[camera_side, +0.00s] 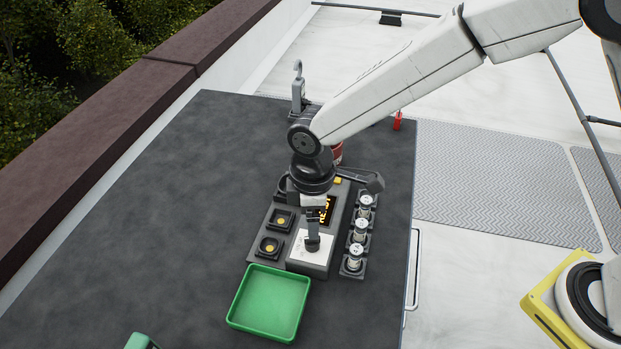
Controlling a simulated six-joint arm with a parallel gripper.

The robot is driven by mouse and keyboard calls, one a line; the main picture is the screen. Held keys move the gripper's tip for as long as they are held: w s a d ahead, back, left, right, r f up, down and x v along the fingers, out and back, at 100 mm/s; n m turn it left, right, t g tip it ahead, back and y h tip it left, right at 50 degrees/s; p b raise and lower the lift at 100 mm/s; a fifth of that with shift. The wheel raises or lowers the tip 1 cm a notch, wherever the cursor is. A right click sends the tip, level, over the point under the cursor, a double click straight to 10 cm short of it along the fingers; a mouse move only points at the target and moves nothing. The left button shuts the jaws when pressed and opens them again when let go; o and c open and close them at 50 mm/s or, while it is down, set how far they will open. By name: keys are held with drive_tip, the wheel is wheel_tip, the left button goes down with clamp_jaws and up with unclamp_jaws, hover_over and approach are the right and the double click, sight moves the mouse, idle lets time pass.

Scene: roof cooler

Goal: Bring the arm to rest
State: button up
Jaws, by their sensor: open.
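My gripper (313,240) hangs down from my white arm over the dark device (283,221) on the grey table.
Several silvery cylinders (360,237) stand in a rack right of the device. A green tray (270,303) lies in front, empty. A grey hooked fixture (298,88) and a red can (337,153) are behind my wrist. The table's left side is clear.

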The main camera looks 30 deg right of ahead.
drive_tip(key=shift+d+r, duration=0.1)
drive_tip(key=shift+r, duration=0.05)
drive_tip(key=shift+d+r, duration=0.1)
drive_tip(key=shift+d, duration=0.2)
drive_tip(key=s+d+r+m+t, duration=0.1)
drive_tip(key=s+d+m, duration=0.2)
drive_tip(key=d, duration=0.5)
drive_tip(key=s+d+r+m, duration=0.1)
drive_tip(key=s+d+m, duration=0.2)
drive_tip(key=d, duration=0.6)
drive_tip(key=s+d+r+m+t, duration=0.1)
drive_tip(key=s+d+m, duration=0.2)
drive_tip(key=d+m, duration=0.3)
drive_tip(key=shift+s+d+m+t, duration=0.25)
drive_tip(key=shift+d+m+t, duration=0.05)
drive_tip(key=shift+d, duration=0.85)
